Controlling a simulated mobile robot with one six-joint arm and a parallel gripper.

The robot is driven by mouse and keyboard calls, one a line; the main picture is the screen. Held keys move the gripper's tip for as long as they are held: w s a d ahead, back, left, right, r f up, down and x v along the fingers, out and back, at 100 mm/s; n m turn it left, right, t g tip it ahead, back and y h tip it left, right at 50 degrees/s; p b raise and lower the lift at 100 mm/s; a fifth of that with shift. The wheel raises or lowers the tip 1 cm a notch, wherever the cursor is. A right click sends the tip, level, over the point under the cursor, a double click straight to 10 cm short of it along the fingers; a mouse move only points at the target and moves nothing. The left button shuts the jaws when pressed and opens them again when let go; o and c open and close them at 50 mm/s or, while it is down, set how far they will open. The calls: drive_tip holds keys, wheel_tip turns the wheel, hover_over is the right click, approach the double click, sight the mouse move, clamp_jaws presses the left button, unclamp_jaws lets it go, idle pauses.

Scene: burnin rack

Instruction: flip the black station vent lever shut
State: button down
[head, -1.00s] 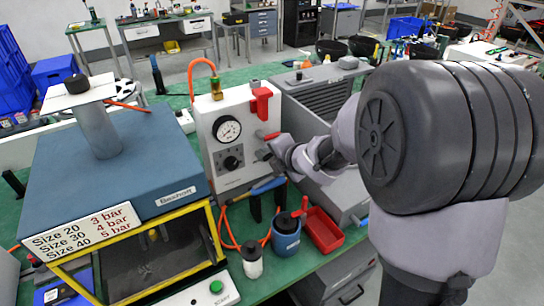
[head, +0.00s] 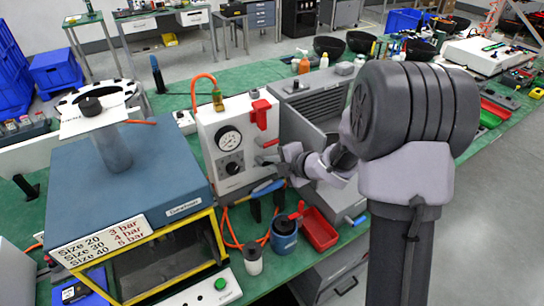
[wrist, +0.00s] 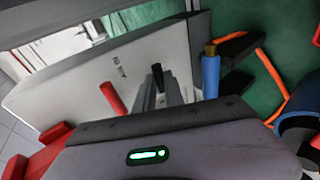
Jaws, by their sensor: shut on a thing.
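The white station (head: 215,170) stands on the green bench with a round gauge, a black knob and red levers on its front. My gripper (head: 268,160) is at the right part of this front, below a red lever (head: 269,143). In the wrist view my gripper (wrist: 164,88) is shut on the black vent lever (wrist: 157,74), whose dark tip shows by the fingers. The fingers hide the rest of the lever, so I cannot tell its angle. The red lever (wrist: 113,98) is beside it, apart from the fingers.
A blue-handled tool (wrist: 210,74) lies close to the fingers. A blue mug (head: 284,238), a white bottle (head: 253,260) and a red tray (head: 319,231) stand in front. The blue press (head: 150,185) is left, a grey vented unit (head: 318,105) right.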

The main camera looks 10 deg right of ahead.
drive_tip(key=c, duration=1.4)
unclamp_jaws()
drive_tip(key=shift+c, duration=0.2)
drive_tip(key=p+v, duration=0.5)
drive_tip(key=v, duration=1.2)
drive_tip(key=shift+s, duration=0.15)
drive_tip(key=shift+r, duration=0.1)
